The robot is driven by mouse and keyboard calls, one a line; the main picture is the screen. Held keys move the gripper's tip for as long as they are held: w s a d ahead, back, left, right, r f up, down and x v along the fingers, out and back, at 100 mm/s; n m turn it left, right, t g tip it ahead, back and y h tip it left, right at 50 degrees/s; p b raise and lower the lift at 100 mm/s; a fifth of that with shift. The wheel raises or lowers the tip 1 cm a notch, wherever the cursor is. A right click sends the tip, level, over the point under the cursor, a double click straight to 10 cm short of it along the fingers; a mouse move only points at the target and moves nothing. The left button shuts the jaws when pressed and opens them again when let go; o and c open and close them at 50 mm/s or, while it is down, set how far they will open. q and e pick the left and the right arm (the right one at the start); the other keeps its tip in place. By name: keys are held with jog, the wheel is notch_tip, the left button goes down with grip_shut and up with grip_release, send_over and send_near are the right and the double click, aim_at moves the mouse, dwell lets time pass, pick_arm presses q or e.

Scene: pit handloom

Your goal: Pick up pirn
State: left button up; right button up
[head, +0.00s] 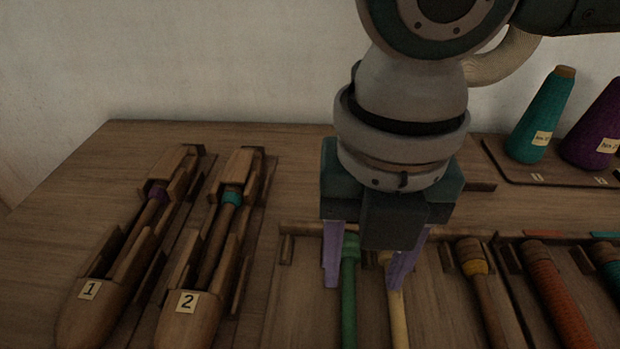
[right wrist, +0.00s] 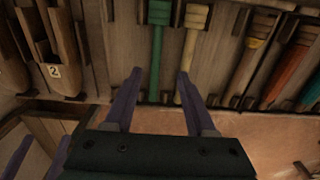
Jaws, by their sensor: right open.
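My right gripper (head: 363,286) points down over the pirn tray (head: 300,250), its two purple fingers apart. A green pirn (head: 348,300) lies between the fingers in the picture, nearer the left one. A cream pirn (head: 399,318) lies beside it, partly hidden by the right finger. In the right wrist view, the green pirn (right wrist: 157,45) and cream pirn (right wrist: 191,55) lie beyond the open fingertips (right wrist: 159,75). I cannot tell the exact height gap. A yellow-banded pirn (head: 476,275) and an orange pirn (head: 552,290) lie to the right. Purple finger-like parts show at the wrist view's lower left, possibly my left gripper.
Wooden shuttles numbered 1 (head: 88,300) and 2 (head: 190,308) lie at left, with purple-banded and teal-banded pirns inside. Teal (head: 538,125) and purple (head: 597,135) yarn cones stand on a board at back right. Bare table (head: 60,215) shows at far left.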

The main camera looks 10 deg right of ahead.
aim_at(350, 302)
jog(key=f, duration=0.2)
jog(key=f+b, duration=0.1)
jog(key=f, duration=0.1)
jog(key=f+b, duration=0.1)
jog(key=f, duration=0.1)
jog(key=shift+a, duration=0.3)
grip_shut()
